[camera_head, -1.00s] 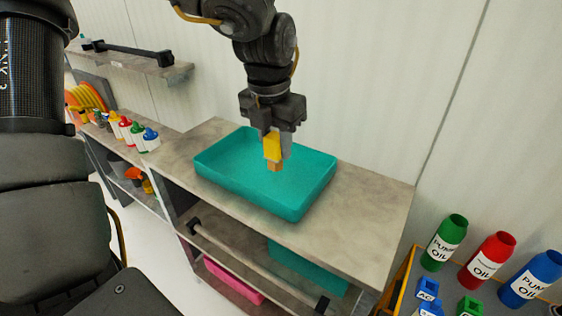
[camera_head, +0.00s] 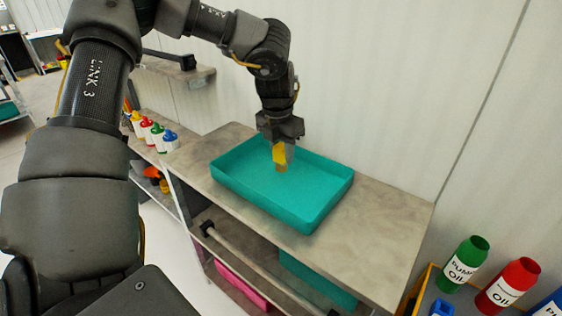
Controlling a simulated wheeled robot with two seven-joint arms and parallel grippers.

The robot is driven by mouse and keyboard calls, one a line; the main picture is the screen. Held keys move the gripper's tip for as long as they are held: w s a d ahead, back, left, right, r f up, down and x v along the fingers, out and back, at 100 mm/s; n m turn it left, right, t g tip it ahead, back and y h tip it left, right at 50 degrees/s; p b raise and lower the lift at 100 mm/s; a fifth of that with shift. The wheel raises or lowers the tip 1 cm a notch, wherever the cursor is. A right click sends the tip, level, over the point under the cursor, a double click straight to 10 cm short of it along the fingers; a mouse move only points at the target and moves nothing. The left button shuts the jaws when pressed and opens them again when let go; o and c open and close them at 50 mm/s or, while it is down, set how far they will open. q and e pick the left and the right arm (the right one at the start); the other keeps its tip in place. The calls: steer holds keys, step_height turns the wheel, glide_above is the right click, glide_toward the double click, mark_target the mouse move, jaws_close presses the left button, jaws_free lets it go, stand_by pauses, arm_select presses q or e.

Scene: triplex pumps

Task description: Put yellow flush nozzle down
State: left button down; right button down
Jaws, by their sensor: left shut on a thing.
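My left gripper (camera_head: 281,150) points down over the teal tray (camera_head: 325,211) and is shut on the yellow flush nozzle (camera_head: 279,155). The nozzle hangs upright between the fingers, with its lower end over the inside of the tray near its back half. I cannot tell whether its tip touches the tray floor. The tray stands on the stone-like top of a shelf unit and looks empty otherwise. My right gripper is not in view.
The shelf top (camera_head: 375,238) is bare to the right of the tray. Small coloured bottles (camera_head: 158,133) stand on a lower shelf at left. Green (camera_head: 464,263) and red (camera_head: 508,284) pump oil bottles stand at the lower right. A wall runs close behind.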

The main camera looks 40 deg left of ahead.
mark_target(281, 162)
arm_select(q)
steer(key=shift+w+a+f, duration=0.15)
steer(key=shift+a+f, duration=0.05)
steer(key=shift+f, duration=0.1)
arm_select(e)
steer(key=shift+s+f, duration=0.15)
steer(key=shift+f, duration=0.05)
arm_select(q)
steer(key=shift+w+a+f, duration=0.1)
steer(key=shift+f, duration=0.05)
steer(key=f, duration=0.3)
steer(key=shift+w+a+f, duration=0.15)
steer(key=shift+a+f, duration=0.1)
steer(key=shift+f, duration=0.15)
steer(key=shift+d+r, duration=0.1)
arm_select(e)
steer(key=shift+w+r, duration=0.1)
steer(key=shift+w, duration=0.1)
arm_select(q)
steer(key=c, duration=1.1)
jaws_free()
steer(key=shift+o, duration=0.2)
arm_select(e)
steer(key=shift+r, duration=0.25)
